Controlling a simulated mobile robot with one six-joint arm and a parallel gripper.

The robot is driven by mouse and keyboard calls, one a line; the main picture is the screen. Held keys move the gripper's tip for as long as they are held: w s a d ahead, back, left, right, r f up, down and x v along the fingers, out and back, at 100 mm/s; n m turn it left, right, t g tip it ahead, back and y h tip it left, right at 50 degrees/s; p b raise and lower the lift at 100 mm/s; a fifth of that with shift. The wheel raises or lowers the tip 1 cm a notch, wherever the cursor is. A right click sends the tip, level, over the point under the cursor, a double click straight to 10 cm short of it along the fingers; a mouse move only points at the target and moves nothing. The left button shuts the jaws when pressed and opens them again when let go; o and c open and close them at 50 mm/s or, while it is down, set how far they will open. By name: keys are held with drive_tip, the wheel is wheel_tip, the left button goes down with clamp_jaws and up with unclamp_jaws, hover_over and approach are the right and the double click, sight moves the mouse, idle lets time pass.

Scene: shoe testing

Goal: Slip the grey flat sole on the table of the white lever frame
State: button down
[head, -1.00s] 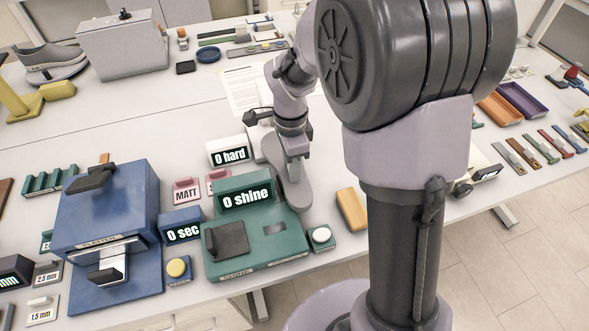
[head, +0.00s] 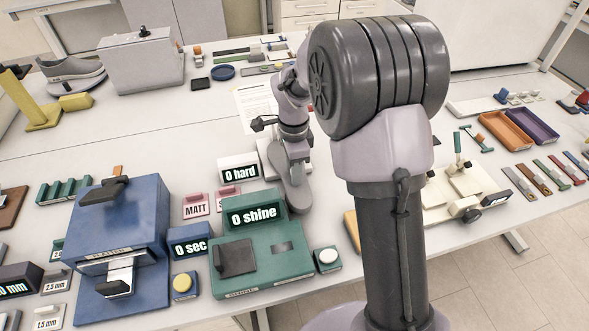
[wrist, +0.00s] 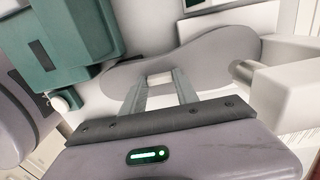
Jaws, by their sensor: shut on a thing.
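My gripper (wrist: 160,80) is shut on the grey flat sole (wrist: 215,55), gripping it at its narrow middle in the wrist view. In the head view the sole (head: 297,196) hangs below my wrist, beside the right back edge of the green shine box. The white lever frame (head: 266,152) stands just behind, with a dark-tipped lever (head: 262,123) and a display reading "0 hard" (head: 239,170). My arm hides much of the frame and its table. I cannot tell whether the sole touches the table.
The green shine box (head: 265,262) stands close in front, with a button box (head: 327,259) at its right. Pink blocks (head: 196,205) and a blue press (head: 118,230) are to the left. A cream fixture (head: 465,190) stands right of my arm. Papers (head: 254,100) lie behind the frame.

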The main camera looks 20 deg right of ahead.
idle(0.3)
drive_tip(key=c, duration=0.9)
unclamp_jaws()
drive_tip(key=shift+f, duration=0.1)
drive_tip(key=shift+o, duration=0.2)
wheel_tip(320, 180, up, 18)
drive_tip(key=f+p, duration=0.1)
drive_tip(key=p, duration=0.5)
drive_tip(key=s+a+r+n+t+y+b, duration=0.1)
drive_tip(key=s+r+n+b, duration=0.15)
drive_tip(key=s, duration=0.35)
drive_tip(key=s+a+r+n+t+b, duration=0.1)
drive_tip(key=s+r+n+t+b, duration=0.1)
drive_tip(key=s+n, duration=0.25)
drive_tip(key=s+a+f+n+t+b, duration=0.1)
drive_tip(key=s+f+n, duration=0.1)
drive_tip(key=s, duration=0.5)
drive_tip(key=s+a+f+n+t+y+b, duration=0.1)
drive_tip(key=s+f+n+b, duration=0.1)
drive_tip(key=s+n, duration=0.2)
drive_tip(key=s, duration=0.3)
drive_tip(key=shift+s+f+n+t, duration=0.3)
drive_tip(key=shift+t, duration=0.1)
